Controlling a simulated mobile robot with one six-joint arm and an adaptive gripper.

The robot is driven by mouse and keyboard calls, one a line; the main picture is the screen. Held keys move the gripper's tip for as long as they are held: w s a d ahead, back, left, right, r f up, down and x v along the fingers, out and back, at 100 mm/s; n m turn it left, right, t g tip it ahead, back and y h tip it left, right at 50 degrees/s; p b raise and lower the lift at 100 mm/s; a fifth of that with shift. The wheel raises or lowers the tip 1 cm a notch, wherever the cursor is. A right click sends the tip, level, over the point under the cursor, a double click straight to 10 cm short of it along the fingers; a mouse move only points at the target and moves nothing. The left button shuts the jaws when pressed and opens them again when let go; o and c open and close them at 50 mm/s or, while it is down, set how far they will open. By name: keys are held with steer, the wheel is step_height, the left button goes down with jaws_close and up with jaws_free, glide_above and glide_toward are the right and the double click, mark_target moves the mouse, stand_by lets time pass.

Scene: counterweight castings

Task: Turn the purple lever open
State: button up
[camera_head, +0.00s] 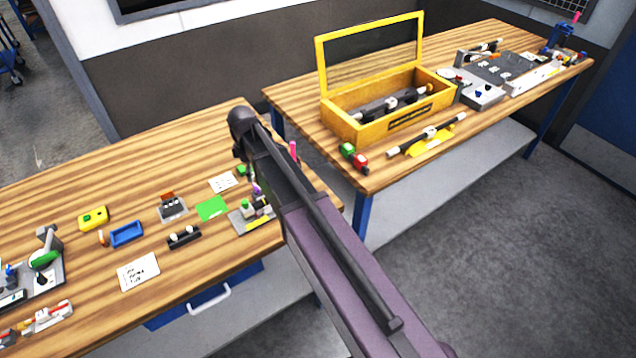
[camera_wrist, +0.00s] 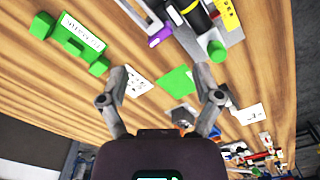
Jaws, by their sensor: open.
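The purple lever (camera_head: 257,189) shows as a small upright piece at the right end of the near bench, partly hidden by my arm. In the wrist view a purple rounded piece (camera_wrist: 160,37) sticks out beside a grey fixture (camera_wrist: 185,40) that carries a black cylinder and a green knob (camera_wrist: 217,50). The lever's exact setting cannot be told. My gripper (camera_wrist: 163,82) is open and empty above the bench, its fingers spread wide. In the wrist view the purple piece lies beyond the fingertips, near the top edge. The head view does not clearly show my gripper.
A green block with a white label (camera_wrist: 80,38) lies at upper left in the wrist view. A green card (camera_head: 211,208), a blue tray (camera_head: 127,234) and a yellow box (camera_head: 93,217) lie on the near bench. A yellow lidded crate (camera_head: 365,130) stands on the far bench.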

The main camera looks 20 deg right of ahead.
mark_target(256, 186)
steer(key=shift+r+p, duration=3.05)
steer(key=shift+r, duration=0.35)
steer(key=s+d+m, duration=1.4)
steer(key=s+d, duration=0.1)
steer(key=s, duration=0.3)
steer(key=shift+f+b, duration=0.35)
steer(key=shift+d, duration=0.1)
step_height(256, 186, down, 7)
steer(key=b, duration=0.7)
